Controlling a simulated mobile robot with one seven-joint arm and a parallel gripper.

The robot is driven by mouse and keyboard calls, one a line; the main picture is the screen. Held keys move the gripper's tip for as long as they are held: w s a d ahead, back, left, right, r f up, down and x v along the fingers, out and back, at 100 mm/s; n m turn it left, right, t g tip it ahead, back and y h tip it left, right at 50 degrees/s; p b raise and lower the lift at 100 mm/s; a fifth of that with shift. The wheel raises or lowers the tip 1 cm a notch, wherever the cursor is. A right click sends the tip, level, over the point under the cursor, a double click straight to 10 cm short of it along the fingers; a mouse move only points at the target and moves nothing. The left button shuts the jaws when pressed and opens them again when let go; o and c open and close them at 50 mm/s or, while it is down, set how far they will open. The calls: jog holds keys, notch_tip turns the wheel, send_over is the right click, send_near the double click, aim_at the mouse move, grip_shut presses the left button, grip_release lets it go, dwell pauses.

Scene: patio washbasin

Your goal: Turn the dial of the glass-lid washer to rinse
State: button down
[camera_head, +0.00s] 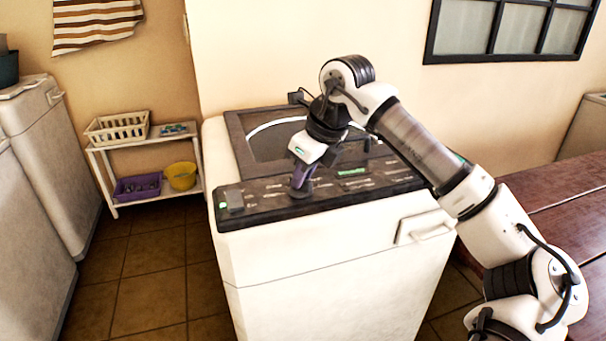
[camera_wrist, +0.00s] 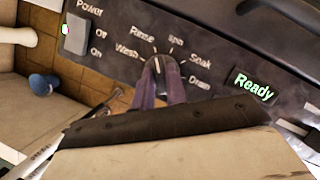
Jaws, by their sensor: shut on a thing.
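The glass-lid washer (camera_head: 330,260) is a white top-loader with a dark control panel along its front top edge. Its glass lid (camera_head: 272,138) is down. In the wrist view, the dark dial (camera_wrist: 166,62) sits amid the labels Wash, Rinse, Spin, Soak and Drain. My gripper (camera_head: 300,190) reaches down to the panel. Its purple fingers (camera_wrist: 163,90) are shut on the dial, one on each side. A small light mark shows at the dial's upper left, near Rinse; I cannot tell its exact setting. The fingers hide part of the dial.
A grey power switch (camera_wrist: 76,34) with a green light is left of the dial. A green display (camera_wrist: 253,86) reads "Ready". A wooden table (camera_head: 545,200) stands close on the right. A white shelf (camera_head: 143,165) with baskets stands left; tiled floor lies before it.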

jog(key=shift+n, duration=0.5)
jog(key=c, duration=1.4)
grip_release()
jog(key=shift+c, duration=0.2)
jog(key=v, duration=1.3)
jog(key=shift+w+d+r+b, duration=0.2)
jog(key=shift+d+r+b, duration=0.1)
jog(key=shift+r+b, duration=0.15)
